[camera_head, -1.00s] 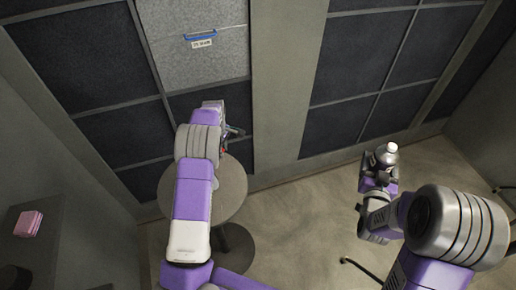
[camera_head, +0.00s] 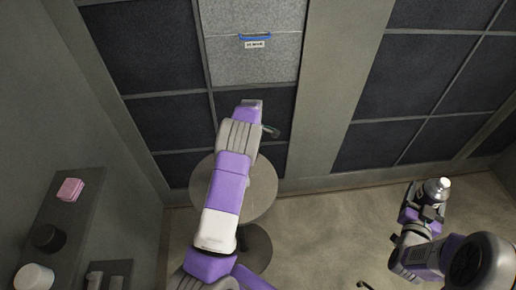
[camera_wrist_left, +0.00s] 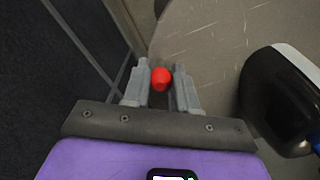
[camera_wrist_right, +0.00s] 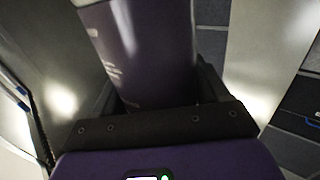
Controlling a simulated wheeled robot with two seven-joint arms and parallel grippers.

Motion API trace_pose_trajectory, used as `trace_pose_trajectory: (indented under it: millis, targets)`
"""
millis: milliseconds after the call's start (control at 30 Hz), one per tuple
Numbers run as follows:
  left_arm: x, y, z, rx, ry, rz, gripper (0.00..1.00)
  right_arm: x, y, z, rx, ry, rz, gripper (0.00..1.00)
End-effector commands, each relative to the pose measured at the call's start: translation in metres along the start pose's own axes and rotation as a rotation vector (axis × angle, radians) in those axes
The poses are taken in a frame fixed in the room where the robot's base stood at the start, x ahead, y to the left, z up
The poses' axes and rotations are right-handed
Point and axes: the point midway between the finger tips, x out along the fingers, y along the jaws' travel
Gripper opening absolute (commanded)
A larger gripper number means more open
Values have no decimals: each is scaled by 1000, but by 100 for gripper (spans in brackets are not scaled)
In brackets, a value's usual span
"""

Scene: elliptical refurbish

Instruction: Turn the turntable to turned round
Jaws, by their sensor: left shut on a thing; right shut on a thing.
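A round grey table (camera_head: 262,190), which may be the turntable, stands by the panelled wall; my left arm covers part of its top. A round grey surface also fills the upper right of the left wrist view (camera_wrist_left: 215,40). My left gripper (camera_wrist_left: 161,82) is shut on a small red thing (camera_wrist_left: 161,78), seen between its fingertips; in the head view the arm mostly hides the gripper. My right gripper (camera_head: 433,200) is shut on an upright bottle (camera_head: 436,190) with a white cap. The bottle shows as a dark printed cylinder in the right wrist view (camera_wrist_right: 145,55).
A dark shelf (camera_head: 92,205) on the left bears a pink block (camera_head: 70,189), a black round thing (camera_head: 47,237) and a white round thing (camera_head: 34,277). A light panel with a blue handle (camera_head: 255,38) is on the wall. Open floor (camera_head: 335,225) lies between the table and my right gripper.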

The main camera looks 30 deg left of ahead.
Motion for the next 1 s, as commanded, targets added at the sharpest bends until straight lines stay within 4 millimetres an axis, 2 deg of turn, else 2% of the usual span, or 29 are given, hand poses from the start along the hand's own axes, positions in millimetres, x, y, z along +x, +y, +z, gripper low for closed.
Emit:
trace_pose_trajectory:
  millis: [33,200,567,667,1000]
  targets:
    - [-1,0,0,1,1,2,29,0,0,-1,0,3,0,37]
    - [-1,0,0,1,1,1,53,0,0,-1,0,3,0,37]
    - [-6,1,0,1,1,2,53,0,0,-2,0,3,0,37]
    - [-18,1,0,2,0,3,53,0,0,-3,0,3,0,37]
    - [-89,1,0,2,1,4,53,0,0,-11,0,4,0,37]
